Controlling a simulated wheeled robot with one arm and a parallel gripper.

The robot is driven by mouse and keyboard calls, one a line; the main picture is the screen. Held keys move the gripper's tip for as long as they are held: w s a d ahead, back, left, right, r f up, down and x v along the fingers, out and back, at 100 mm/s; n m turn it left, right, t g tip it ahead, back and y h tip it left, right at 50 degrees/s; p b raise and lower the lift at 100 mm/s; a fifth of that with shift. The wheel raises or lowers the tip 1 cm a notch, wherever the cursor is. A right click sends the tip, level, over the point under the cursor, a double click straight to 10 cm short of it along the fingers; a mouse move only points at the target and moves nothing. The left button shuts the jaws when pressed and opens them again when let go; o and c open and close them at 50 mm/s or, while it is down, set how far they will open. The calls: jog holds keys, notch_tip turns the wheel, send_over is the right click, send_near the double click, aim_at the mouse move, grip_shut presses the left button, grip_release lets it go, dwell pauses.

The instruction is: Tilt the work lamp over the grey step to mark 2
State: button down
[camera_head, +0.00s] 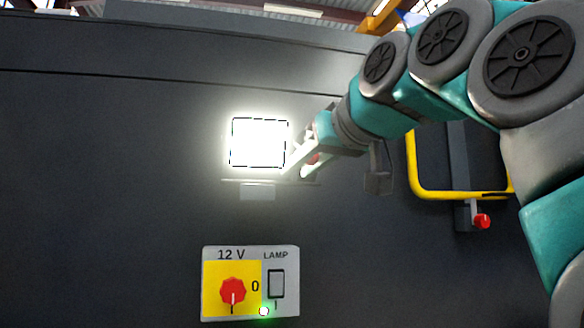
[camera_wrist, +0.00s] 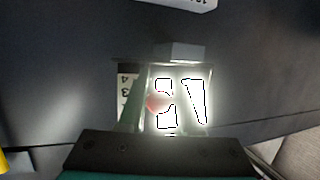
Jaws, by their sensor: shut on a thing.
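A lit work lamp (camera_head: 258,143) glares white on the dark chassis wall, above a small bracket (camera_head: 257,192). My gripper (camera_head: 300,165) reaches in from the right and is shut at the lamp's right side. In the wrist view the red knob (camera_wrist: 156,103) sits between the fingers of my gripper (camera_wrist: 165,90), with the glare behind it. A white scale (camera_wrist: 128,88) shows the marks 3 and 4 beside the left finger. Marks 1 and 2 and any pointer are hidden or washed out.
A panel (camera_head: 250,283) marked 12 V and LAMP, with a red rotary knob, a switch and a green light, is below the lamp. A dark box-shaped fitting (camera_head: 378,180) and a yellow rail (camera_head: 455,194) are to the right. The wall left of the lamp is bare.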

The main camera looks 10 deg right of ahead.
jog(key=shift+s+a, duration=0.15)
jog(key=c, duration=0.8)
grip_release()
jog(key=shift+s+a+r, duration=0.1)
jog(key=shift+o, duration=1)
jog(key=v, duration=0.7)
jog(key=shift+s, duration=0.3)
jog(key=shift+c, duration=0.4)
